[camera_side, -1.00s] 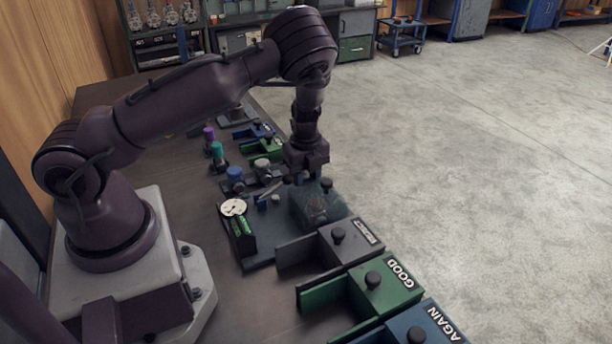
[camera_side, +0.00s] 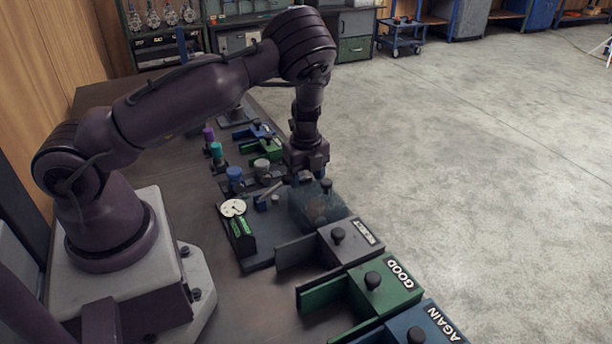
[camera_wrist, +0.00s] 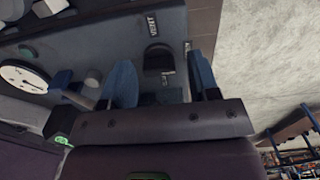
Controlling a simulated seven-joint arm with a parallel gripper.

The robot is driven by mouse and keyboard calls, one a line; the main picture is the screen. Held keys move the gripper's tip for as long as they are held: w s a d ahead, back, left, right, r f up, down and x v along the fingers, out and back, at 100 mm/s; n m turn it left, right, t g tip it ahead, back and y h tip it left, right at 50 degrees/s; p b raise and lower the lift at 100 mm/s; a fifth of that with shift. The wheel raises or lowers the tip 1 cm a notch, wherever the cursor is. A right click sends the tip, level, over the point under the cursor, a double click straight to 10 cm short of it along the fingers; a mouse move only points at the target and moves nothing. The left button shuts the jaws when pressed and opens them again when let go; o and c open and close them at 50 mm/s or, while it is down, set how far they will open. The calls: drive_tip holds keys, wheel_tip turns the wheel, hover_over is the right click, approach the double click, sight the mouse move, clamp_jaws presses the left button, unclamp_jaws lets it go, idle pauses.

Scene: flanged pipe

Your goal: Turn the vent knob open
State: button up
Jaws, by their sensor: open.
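My gripper (camera_side: 303,178) hangs pointing down over the far end of the dark fixture plate. In the wrist view its two blue fingers (camera_wrist: 161,68) stand apart with a gap between them. A black knob (camera_wrist: 158,60) beside small white labels shows between and beyond the fingers; it appears untouched, and its labels are too small to read surely. A white round gauge (camera_side: 233,208) stands at the plate's left, also at the left in the wrist view (camera_wrist: 22,78).
A see-through box (camera_side: 318,208) with a brownish part inside stands close below the gripper. Grey, green (camera_side: 373,285) and blue bins with black knobs line the near right. Blue-capped (camera_side: 234,174), teal and purple posts stand left of the gripper. The bench edge is close on the right.

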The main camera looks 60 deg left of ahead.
sight(306, 178)
drive_tip(key=shift+r, duration=4)
